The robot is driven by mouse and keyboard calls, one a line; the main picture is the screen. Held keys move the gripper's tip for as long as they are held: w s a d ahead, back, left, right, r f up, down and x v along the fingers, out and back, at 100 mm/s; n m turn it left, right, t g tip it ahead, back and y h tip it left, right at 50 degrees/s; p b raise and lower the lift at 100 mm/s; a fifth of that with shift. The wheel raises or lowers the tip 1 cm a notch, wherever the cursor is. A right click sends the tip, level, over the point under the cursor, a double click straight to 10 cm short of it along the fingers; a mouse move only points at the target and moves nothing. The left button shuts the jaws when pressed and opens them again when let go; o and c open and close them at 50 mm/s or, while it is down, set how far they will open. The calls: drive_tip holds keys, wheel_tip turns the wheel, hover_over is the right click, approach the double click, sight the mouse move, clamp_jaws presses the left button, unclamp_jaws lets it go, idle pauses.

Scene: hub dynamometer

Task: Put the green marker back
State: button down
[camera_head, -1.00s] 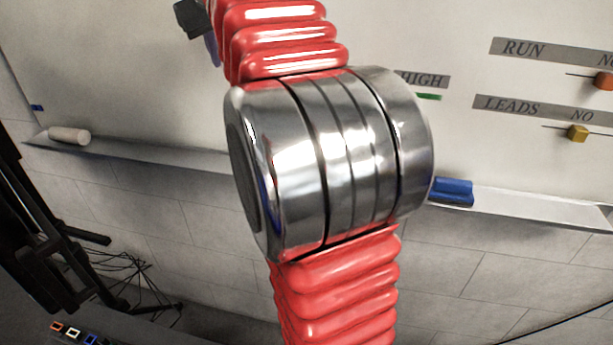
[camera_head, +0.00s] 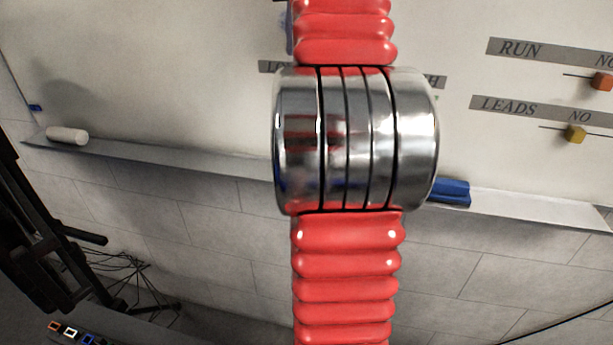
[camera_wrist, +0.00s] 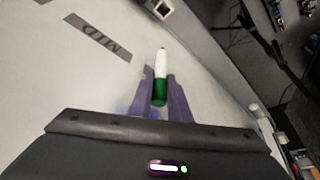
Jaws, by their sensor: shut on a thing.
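The green marker (camera_wrist: 161,70) shows in the wrist view, with a white barrel and a green end. My gripper (camera_wrist: 160,82) is shut on it, with the green end between the two purple fingers and the white barrel pointing away from me. In the head view my arm covers the middle, and neither the marker nor my fingers can be made out.
A whiteboard (camera_head: 160,70) fills the back, with a ledge (camera_head: 200,163) along its bottom. A white roll (camera_head: 67,136) and a blue block (camera_head: 452,192) rest on the ledge. Orange (camera_head: 602,81) and yellow (camera_head: 576,134) sliders sit at right.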

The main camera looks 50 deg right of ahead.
wheel_tip(320, 180, down, 14)
drive_tip(key=s, duration=0.1)
drive_tip(key=shift+s+d+r, duration=0.15)
drive_tip(key=shift+s+r, duration=0.05)
drive_tip(key=shift+s, duration=0.15)
idle(0.4)
wheel_tip(320, 180, down, 6)
drive_tip(key=shift+f, duration=0.15)
idle(0.4)
wheel_tip(320, 180, down, 4)
drive_tip(key=shift+r, duration=0.15)
idle(0.3)
